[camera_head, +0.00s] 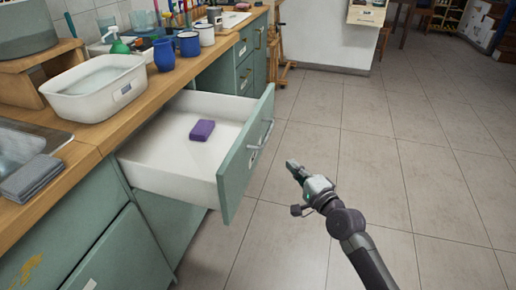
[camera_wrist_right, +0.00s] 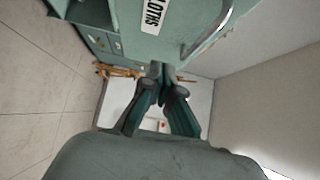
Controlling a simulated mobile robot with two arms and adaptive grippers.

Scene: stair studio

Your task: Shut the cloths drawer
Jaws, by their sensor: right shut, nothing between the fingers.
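The cloths drawer (camera_head: 236,180) is pulled well out of the green cabinet, with its green front facing right. A purple block-like item (camera_head: 202,130) lies on its white floor. The drawer's metal bar handle (camera_head: 262,135) is on the front; it also shows in the right wrist view (camera_wrist_right: 210,32), beside a label (camera_wrist_right: 151,20) reading "LOTHS", partly cut off. My right gripper (camera_head: 291,166) is shut and empty, to the right of the drawer front and apart from it in the head view. Its fingertips (camera_wrist_right: 168,68) show below the drawer front in the right wrist view. My left gripper is out of view.
A wooden counter (camera_head: 95,142) above the drawer holds a white basin (camera_head: 96,88), blue mugs (camera_head: 164,54), a green bottle (camera_head: 118,44) and a folded grey cloth (camera_head: 36,178). Tiled floor (camera_head: 400,150) right of the drawer is clear. An easel (camera_head: 280,45) stands beyond.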

